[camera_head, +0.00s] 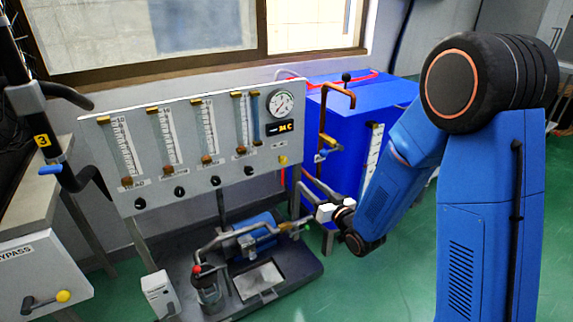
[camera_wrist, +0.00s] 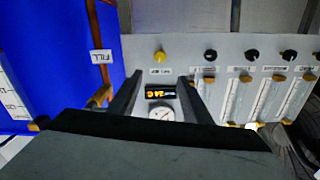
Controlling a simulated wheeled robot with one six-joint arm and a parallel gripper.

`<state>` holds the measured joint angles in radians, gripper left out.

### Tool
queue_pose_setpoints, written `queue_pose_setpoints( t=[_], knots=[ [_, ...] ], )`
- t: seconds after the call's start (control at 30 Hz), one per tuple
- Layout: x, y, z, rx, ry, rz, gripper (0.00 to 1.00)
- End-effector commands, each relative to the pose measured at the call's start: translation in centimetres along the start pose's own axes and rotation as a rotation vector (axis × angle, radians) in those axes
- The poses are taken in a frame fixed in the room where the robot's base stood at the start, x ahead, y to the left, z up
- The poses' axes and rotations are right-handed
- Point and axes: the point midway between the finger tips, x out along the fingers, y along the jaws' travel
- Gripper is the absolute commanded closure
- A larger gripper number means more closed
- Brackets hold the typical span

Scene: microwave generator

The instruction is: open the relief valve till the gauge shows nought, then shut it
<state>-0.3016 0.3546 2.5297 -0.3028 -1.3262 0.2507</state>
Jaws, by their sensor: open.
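The round white gauge (camera_head: 280,103) is at the panel's upper right; its needle is too small to read. In the wrist view the gauge (camera_wrist: 162,113) is partly hidden by my gripper body. A small yellow knob (camera_head: 283,160) sits at the panel's lower right, below the gauge. In the wrist view the yellow knob (camera_wrist: 159,57) stands beyond my fingertips, above a small label I cannot read. Which fitting is the relief valve I cannot tell for sure. My gripper (camera_wrist: 158,85) is open and empty, its fingers apart; in the head view my gripper (camera_head: 332,210) is below and right of the panel.
The panel (camera_head: 230,177) carries several flow tubes, black knobs and a digital display (camera_head: 280,128) reading about 34 C. A blue tank (camera_head: 345,125) with copper pipe stands at right. A pump on a dark tray (camera_head: 290,285) is below. A BYPASS box (camera_head: 40,270) is at lower left.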

Motion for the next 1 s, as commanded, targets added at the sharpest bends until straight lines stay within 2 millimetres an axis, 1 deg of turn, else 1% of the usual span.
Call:
queue_pose_setpoints(
  t=[0.17, 0.8, 1.0],
  knots=[
    [2.0, 0.0, 0.0, -0.001, 0.0, -0.001, 0.55],
    [13.2, 0.0, 0.0, -0.001, 0.0, 0.0, 0.55],
    [15.8, 0.0, 0.0, -0.001, 0.0, 0.001, 0.55]
  ],
)
